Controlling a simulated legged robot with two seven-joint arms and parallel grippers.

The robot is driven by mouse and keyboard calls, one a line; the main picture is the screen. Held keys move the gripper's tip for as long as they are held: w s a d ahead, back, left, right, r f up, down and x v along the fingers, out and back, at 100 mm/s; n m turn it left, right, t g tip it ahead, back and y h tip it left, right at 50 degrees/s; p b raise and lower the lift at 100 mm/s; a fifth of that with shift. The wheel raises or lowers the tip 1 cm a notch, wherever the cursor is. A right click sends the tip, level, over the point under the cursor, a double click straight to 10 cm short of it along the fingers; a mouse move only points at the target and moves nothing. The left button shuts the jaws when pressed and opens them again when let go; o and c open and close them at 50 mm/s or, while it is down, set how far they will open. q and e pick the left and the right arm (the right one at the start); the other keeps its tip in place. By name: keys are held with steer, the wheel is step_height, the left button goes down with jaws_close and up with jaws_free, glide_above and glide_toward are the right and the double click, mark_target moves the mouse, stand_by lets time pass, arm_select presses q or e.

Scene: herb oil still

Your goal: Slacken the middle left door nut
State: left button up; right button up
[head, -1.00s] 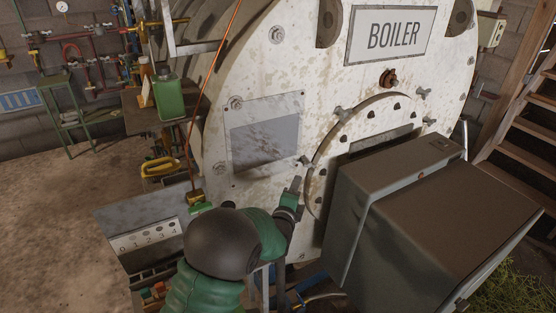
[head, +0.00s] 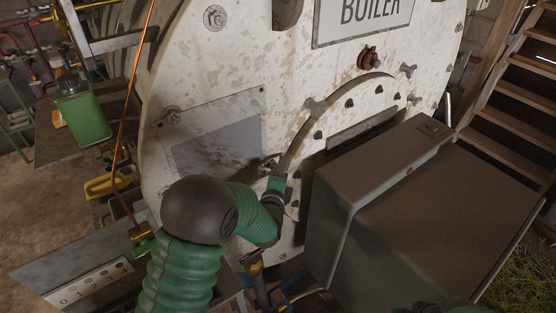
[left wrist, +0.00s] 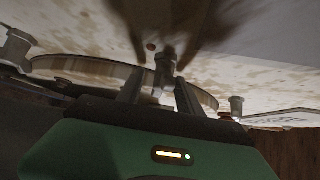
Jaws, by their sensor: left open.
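The round boiler door (head: 345,109) sits low on the rusty white boiler front, with several wing-like nuts around its rim. The middle left door nut (head: 268,162) is at the rim's left edge. My left gripper (head: 276,170) is right at this nut, partly covering it. In the left wrist view, the nut (left wrist: 166,66) stands between and just beyond the two open fingers of the gripper (left wrist: 160,92); I cannot tell whether they touch it. Other nuts show at upper left (head: 315,105) and upper right (head: 407,71). My right gripper is not in view.
A large grey box (head: 430,205) stands close in front of the door's right part. A copper pipe (head: 122,130), a green can (head: 83,112) and a numbered panel (head: 90,288) are to the left. Wooden stairs (head: 510,100) rise at right.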

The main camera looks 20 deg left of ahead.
arm_select(q)
steer(key=shift+w+d, duration=0.1)
steer(key=shift+d, duration=0.2)
steer(key=shift+d+r, duration=0.1)
steer(key=shift+r, duration=0.05)
steer(key=shift+s+r, duration=0.1)
steer(key=shift+s, duration=0.2)
steer(key=shift+s+a, duration=0.1)
steer(key=shift+a, duration=0.85)
steer(key=c, duration=0.5)
steer(key=shift+a, duration=0.2)
steer(key=shift+c, duration=1.1)
jaws_close()
steer(key=shift+d+f, duration=0.2)
steer(key=shift+d, duration=0.3)
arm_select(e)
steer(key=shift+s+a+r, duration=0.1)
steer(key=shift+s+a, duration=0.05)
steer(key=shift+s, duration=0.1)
